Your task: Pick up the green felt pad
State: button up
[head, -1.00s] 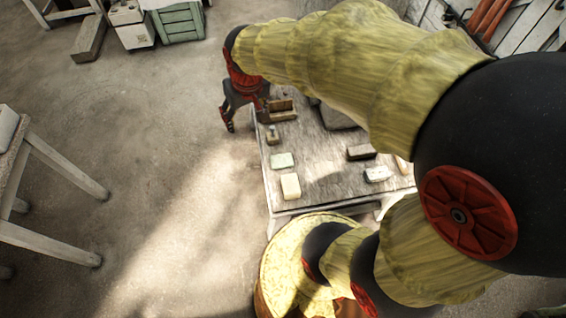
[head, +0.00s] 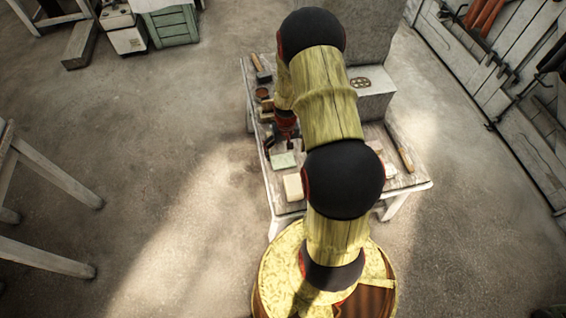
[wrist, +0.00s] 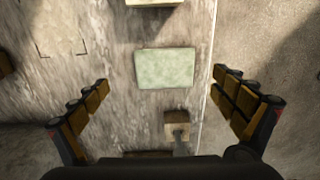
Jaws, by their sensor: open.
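The green felt pad (wrist: 165,68) lies flat on the worn table (head: 237,95), near the table's edge. It is a pale green rectangle. In the head view the pad (head: 284,160) shows just below my gripper (head: 283,137), partly hidden by it. In the wrist view my gripper (wrist: 170,105) is open and empty, its two fingers spread wide to the left and right of the pad. The fingers are apart from the pad, which lies slightly ahead of the line between the fingertips.
A cream block (head: 293,187) sits close to the pad; its edge shows at the top of the wrist view (wrist: 155,3). A small wooden block with a dark post (wrist: 177,128) stands on the pad's other side. A large grey box (head: 375,95) stands at the table's back.

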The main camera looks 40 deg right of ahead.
aim_at(283, 160)
jog(key=f+b, duration=0.1)
jog(key=f, duration=0.1)
jog(key=w+f+b, duration=0.1)
jog(key=f, duration=0.2)
jog(key=shift+a+f, duration=0.1)
jog(key=shift+f, duration=0.25)
jog(key=shift+r, duration=0.1)
jog(key=shift+c, duration=1.3)
jog(key=c, duration=0.8)
jog(key=shift+o, duration=0.2)
